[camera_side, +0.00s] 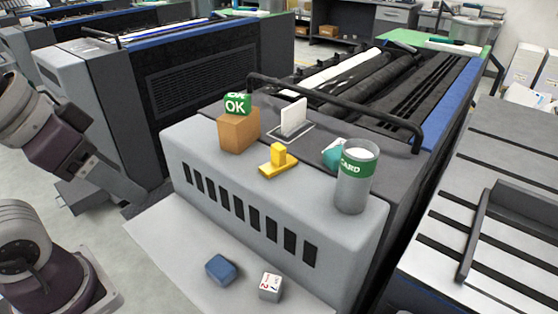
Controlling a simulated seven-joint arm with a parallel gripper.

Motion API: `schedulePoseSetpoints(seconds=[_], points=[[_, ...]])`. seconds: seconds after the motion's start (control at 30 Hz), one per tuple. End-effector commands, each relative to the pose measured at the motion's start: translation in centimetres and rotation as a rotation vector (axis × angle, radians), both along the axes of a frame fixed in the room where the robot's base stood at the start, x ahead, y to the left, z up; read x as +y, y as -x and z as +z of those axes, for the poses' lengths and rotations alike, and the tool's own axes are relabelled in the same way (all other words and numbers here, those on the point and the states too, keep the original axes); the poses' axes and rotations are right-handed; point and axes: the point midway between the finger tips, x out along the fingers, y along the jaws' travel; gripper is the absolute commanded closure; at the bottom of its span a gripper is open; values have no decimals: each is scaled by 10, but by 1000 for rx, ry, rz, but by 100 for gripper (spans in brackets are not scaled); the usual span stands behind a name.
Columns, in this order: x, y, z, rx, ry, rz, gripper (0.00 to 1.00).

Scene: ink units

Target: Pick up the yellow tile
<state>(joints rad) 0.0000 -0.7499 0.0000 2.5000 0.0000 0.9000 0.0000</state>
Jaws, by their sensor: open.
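The yellow tile (278,161) lies on the grey top of the machine cover (205,160), near its front edge. It shows as a flat yellow bar with a short yellow block rising from its middle. It stands clear of the things around it, and nothing covers it. My gripper (108,194) is at the left of the picture, well apart from the tile and off the cover. Its jaws are open, and I see nothing between them. The fingers are dark grey and hard to separate from the background.
A brown box (239,132) with a green OK block (237,104) on it stands behind left. A white card stands in a holder (291,132). A grey cylinder (354,180) and a teal item (331,155) are right. A blue block (221,269) and white numbered block (270,287) lie below.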

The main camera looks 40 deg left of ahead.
Motion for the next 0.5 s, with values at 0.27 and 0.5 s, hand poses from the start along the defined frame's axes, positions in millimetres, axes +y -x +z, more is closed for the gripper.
schedulePoseSetpoints(seconds=[0.27,0.5], points=[[0,0,0,0,0,0,45],[0,-1,28,-7,0,0,45]])
